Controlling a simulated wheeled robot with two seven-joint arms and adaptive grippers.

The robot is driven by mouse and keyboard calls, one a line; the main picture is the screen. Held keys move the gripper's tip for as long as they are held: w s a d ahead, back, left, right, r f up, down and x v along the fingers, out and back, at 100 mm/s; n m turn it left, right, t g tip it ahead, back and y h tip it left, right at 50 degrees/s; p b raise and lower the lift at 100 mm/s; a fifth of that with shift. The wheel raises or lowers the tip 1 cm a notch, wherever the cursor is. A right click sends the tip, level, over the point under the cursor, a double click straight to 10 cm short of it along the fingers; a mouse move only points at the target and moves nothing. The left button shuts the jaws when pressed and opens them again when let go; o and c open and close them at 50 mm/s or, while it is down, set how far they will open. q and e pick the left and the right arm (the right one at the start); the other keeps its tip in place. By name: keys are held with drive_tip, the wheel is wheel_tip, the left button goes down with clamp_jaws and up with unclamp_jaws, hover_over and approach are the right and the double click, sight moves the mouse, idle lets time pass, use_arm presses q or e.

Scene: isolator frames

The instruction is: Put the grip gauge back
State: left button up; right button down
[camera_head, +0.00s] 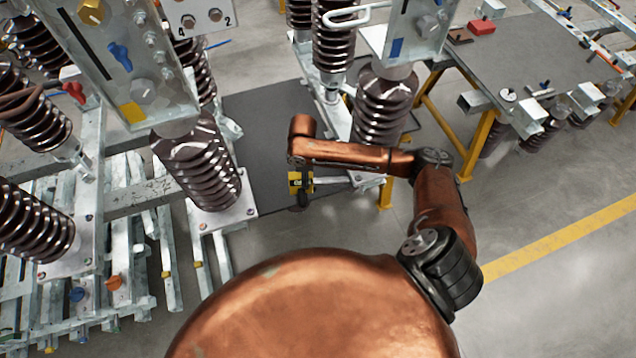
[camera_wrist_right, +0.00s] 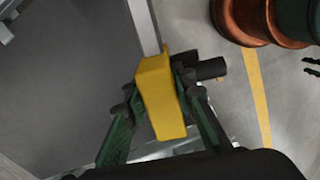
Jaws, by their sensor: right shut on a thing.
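The grip gauge is a yellow block with a black cylindrical part. In the head view the yellow gauge (camera_head: 296,182) hangs at the end of my right arm, over the edge of a dark grey surface (camera_head: 262,120). In the right wrist view the gauge (camera_wrist_right: 163,98) sits between the green fingers of my right gripper (camera_wrist_right: 157,85), which is shut on it. Its black cylinder sticks out to the right. A pale metal bar (camera_wrist_right: 143,22) reaches to the top of the gauge; I cannot tell whether they touch. My left gripper is not in view.
Ribbed brown insulators (camera_head: 202,170) on metal frames stand left of my right gripper, and another (camera_head: 383,105) stands close behind it. A grey worktable (camera_head: 530,55) with yellow legs and small parts is at the upper right. Open floor with a yellow line (camera_head: 560,240) lies right.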

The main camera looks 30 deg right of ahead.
drive_tip(key=shift+w+a+n+p, duration=0.95)
drive_tip(key=shift+w+n+p, duration=1.35)
drive_tip(key=shift+w+n, duration=1.5)
drive_tip(key=f+b, duration=0.6)
drive_tip(key=shift+w+f+b, duration=0.2)
drive_tip(key=shift+f+b, duration=0.05)
drive_tip(key=shift+b, duration=0.1)
drive_tip(key=shift+f, duration=0.65)
drive_tip(key=c, duration=1.5)
unclamp_jaws()
drive_tip(key=shift+c, duration=0.2)
drive_tip(key=shift+s, duration=0.1)
wheel_tip(320, 180, up, 12)
